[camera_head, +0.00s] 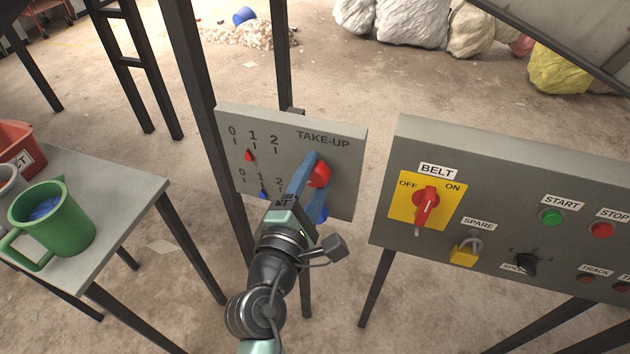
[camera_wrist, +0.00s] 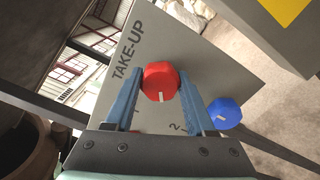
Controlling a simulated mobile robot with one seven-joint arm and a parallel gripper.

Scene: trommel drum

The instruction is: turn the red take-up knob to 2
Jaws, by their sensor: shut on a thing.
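The grey TAKE-UP panel (camera_head: 345,185) carries two scales marked 0, 1, 2. The red take-up knob (camera_head: 319,174) is on its right side; in the wrist view the red knob (camera_wrist: 160,80) shows a white mark on its near edge. My gripper (camera_head: 312,168) is at the red knob, its blue fingers on either side of it and shut on it; the wrist view shows the fingers (camera_wrist: 161,92) too. The red pointer (camera_head: 249,155) on the upper scale stands just under and close to 1. A blue knob (camera_wrist: 224,113) sits beside the red one, partly hidden in the head view.
A BELT control panel (camera_head: 400,150) with a red switch, padlock and buttons stands close on the right. A grey table (camera_head: 135,190) with a green jug (camera_head: 65,225) is at the left. Dark posts stand behind the TAKE-UP panel.

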